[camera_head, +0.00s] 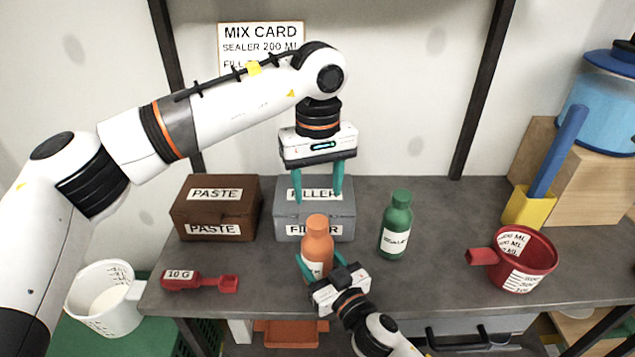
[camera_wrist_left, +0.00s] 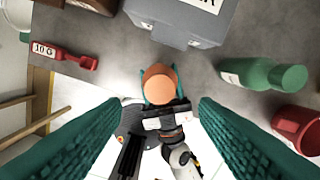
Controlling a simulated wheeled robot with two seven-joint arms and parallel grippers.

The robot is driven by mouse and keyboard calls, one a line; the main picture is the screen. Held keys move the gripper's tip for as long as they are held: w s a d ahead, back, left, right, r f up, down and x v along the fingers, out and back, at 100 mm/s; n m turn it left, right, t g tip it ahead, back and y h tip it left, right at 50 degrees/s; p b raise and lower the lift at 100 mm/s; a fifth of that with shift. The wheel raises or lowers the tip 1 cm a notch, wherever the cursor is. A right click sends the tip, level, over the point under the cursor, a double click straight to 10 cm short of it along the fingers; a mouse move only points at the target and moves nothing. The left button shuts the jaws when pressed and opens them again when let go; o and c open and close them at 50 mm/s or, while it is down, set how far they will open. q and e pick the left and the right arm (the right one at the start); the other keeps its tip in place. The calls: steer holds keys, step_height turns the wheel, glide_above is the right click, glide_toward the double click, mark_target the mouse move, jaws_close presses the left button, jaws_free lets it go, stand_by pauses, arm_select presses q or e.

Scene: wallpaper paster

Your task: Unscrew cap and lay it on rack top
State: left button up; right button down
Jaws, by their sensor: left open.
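An orange bottle (camera_head: 313,264) with an orange cap (camera_head: 317,222) stands upright near the front of the grey rack top (camera_head: 440,275). My right gripper (camera_head: 318,268) is closed around the bottle's body from the front, one finger on each side. My left gripper (camera_head: 318,198) points down, open and empty, above and apart from the cap. In the left wrist view the cap (camera_wrist_left: 158,78) shows from above, centred between and just beyond the spread teal fingers (camera_wrist_left: 161,101). The bottle's body is mostly hidden there.
A grey FILLER box (camera_head: 343,215) stands behind the bottle, with a brown PASTE box (camera_head: 215,212) to its left. A green bottle (camera_head: 397,230) and red measuring cup (camera_head: 523,262) are to the right. A red scoop (camera_head: 198,282) lies at left. Bare surface separates them.

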mark_target(318, 222)
arm_select(q)
steer(key=m, duration=0.3)
steer(key=shift+f+m, duration=0.15)
steer(key=shift+m, duration=0.25)
steer(key=shift+f, duration=3.85)
steer(key=c, duration=1)
